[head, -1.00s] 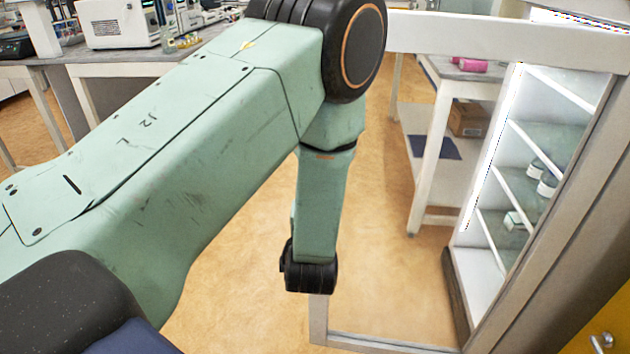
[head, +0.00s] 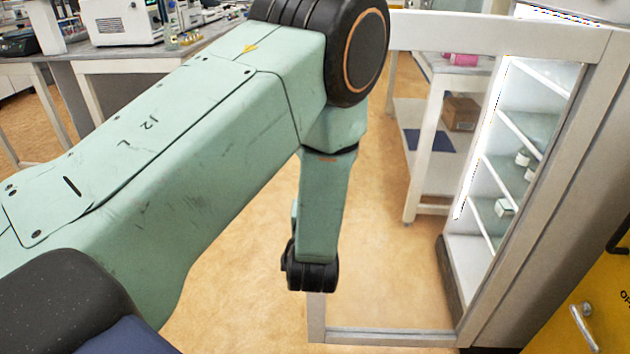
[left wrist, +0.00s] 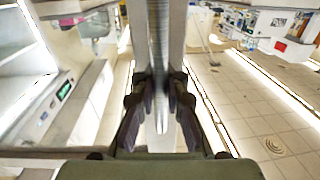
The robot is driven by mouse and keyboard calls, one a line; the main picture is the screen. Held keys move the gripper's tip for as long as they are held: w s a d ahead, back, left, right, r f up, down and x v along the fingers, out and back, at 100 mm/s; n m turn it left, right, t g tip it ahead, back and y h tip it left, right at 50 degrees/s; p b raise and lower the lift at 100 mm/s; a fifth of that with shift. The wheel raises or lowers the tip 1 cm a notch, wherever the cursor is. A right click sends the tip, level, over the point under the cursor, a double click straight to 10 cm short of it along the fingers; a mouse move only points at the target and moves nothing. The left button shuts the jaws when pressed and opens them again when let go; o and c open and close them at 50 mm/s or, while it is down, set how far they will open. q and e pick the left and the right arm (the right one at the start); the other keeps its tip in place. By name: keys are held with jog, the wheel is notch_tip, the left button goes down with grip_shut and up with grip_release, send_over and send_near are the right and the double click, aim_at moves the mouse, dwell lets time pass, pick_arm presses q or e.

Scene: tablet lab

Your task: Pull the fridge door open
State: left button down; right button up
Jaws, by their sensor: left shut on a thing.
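The fridge door (head: 490,34) is a pale frame around clear glass, standing open at an angle to the fridge. Through the glass I see the lit white fridge interior (head: 467,260) with shelves and a few small containers. My left arm crosses the head view, and its gripper is hidden there behind the arm links. In the left wrist view my left gripper (left wrist: 160,90) is shut around the upright metal door handle (left wrist: 158,35), with a finger on each side. My right gripper is in neither view.
A yellow cabinet (head: 588,300) with a metal handle stands at the lower right. A white bench (head: 421,165) with a cardboard box (head: 461,113) on its lower shelf is behind the glass. Lab benches with instruments (head: 125,22) line the back left. The tan floor (head: 235,240) between is clear.

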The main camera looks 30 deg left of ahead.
pick_arm(q)
jog(key=shift+r, duration=0.1)
dwell(0.5)
jog(key=c, duration=1.4)
grip_release()
jog(key=shift+o, duration=0.2)
notch_tip(320, 180, up, 10)
jog(key=shift+f, duration=0.1)
jog(key=s+d+f+m+g+h, duration=0.1)
jog(key=s+f+g+h, duration=0.15)
jog(key=s+f, duration=0.45)
jog(key=s+d+f+m+g+h, duration=0.1)
jog(key=s+d+f+g+h, duration=0.15)
jog(key=f, duration=0.75)
jog(key=s+d+f+m+g+h, duration=0.1)
jog(key=s+f+m+g, duration=0.2)
jog(key=f, duration=0.6)
jog(key=s+d+f+g+h, duration=0.1)
jog(key=s+d+f+g, duration=0.1)
jog(key=s, duration=0.9)
jog(key=s+d+f+g+h, duration=0.2)
jog(key=s+f+g, duration=0.3)
jog(key=s, duration=0.7)
notch_tip(320, 180, down, 2)
jog(key=shift+f+m+g, duration=0.1)
jog(key=shift+m+g, duration=0.2)
